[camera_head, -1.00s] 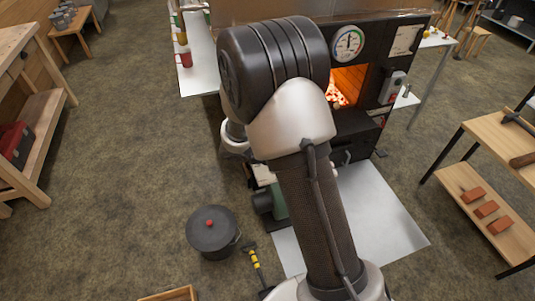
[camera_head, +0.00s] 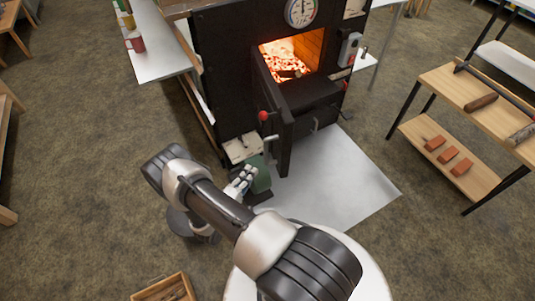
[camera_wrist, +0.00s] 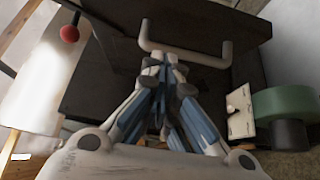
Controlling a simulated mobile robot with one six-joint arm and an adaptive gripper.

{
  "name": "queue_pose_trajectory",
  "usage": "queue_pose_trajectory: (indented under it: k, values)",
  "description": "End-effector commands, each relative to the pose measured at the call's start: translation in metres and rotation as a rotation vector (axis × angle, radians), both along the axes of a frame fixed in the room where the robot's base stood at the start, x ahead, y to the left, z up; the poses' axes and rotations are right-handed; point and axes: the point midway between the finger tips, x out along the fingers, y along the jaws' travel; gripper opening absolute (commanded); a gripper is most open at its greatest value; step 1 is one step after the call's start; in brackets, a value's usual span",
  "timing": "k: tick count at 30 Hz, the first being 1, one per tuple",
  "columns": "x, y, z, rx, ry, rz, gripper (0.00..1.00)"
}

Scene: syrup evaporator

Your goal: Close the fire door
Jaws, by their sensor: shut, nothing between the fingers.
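The black fire door (camera_head: 272,98) stands open, swung outward from the left side of the glowing firebox opening (camera_head: 293,57). A red ball knob (camera_head: 263,116) shows at its outer side. My gripper (camera_head: 246,172) is shut and empty, low and left of the door, in front of the evaporator. In the wrist view my shut fingertips (camera_wrist: 165,64) are close to a U-shaped metal handle (camera_wrist: 190,55) on a dark panel, which looks like the door's outer face. I cannot tell whether they touch it. The red knob (camera_wrist: 69,33) is at the upper left there.
A green cylindrical unit (camera_head: 262,177) stands beside my gripper; it also shows in the wrist view (camera_wrist: 287,104). A light metal sheet (camera_head: 335,185) covers the floor in front. A wooden shelf with bricks (camera_head: 447,153) stands right.

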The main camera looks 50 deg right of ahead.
Motion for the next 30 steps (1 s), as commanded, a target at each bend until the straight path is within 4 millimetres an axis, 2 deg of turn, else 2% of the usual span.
queue_pose_trajectory:
  k: [13,15,21,30]
  values:
    - [0.02,-0.09,-0.001,-0.001,0.0,-0.009,0.0]
    - [0.014,-0.1,-0.001,0.0,0.004,-0.009,0.0]
    - [0.003,-0.118,0.0,0.0,0.001,-0.005,0.0]
    - [0.001,-0.121,0.001,0.0,0.002,-0.004,0.0]
